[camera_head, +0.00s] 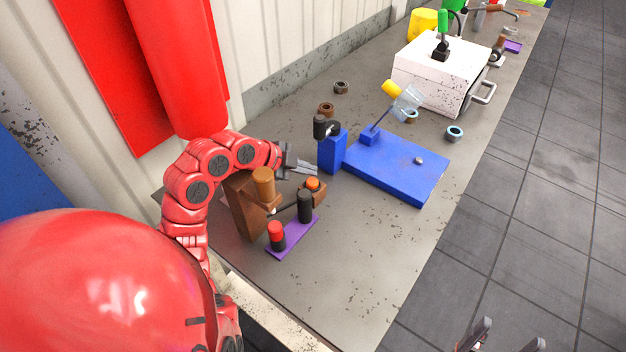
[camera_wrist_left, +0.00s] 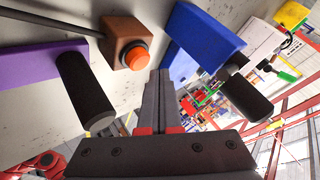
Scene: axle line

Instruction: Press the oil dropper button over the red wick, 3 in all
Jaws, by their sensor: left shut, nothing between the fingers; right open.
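The oil dropper is a brown stand (camera_head: 245,212) with an orange-brown cylinder on top (camera_head: 263,183). Its orange button (camera_head: 312,184) sits on a small brown block, seen closely in the left wrist view (camera_wrist_left: 134,61). A short black cylinder with a red top, apparently the red wick (camera_head: 275,230), stands on a purple plate (camera_head: 291,241) below the stand. A taller black cylinder (camera_head: 305,207) is at the plate's other end. My left gripper (camera_head: 312,169) is shut and empty, just behind the button, apparently not touching it. My right gripper (camera_head: 510,336) is open at the bottom edge, away from the table.
A blue base (camera_head: 405,172) with a blue post (camera_head: 332,152) and black knob stands right of my left gripper. A white box (camera_head: 435,72) and several nuts lie farther back. The near table front (camera_head: 350,285) is clear.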

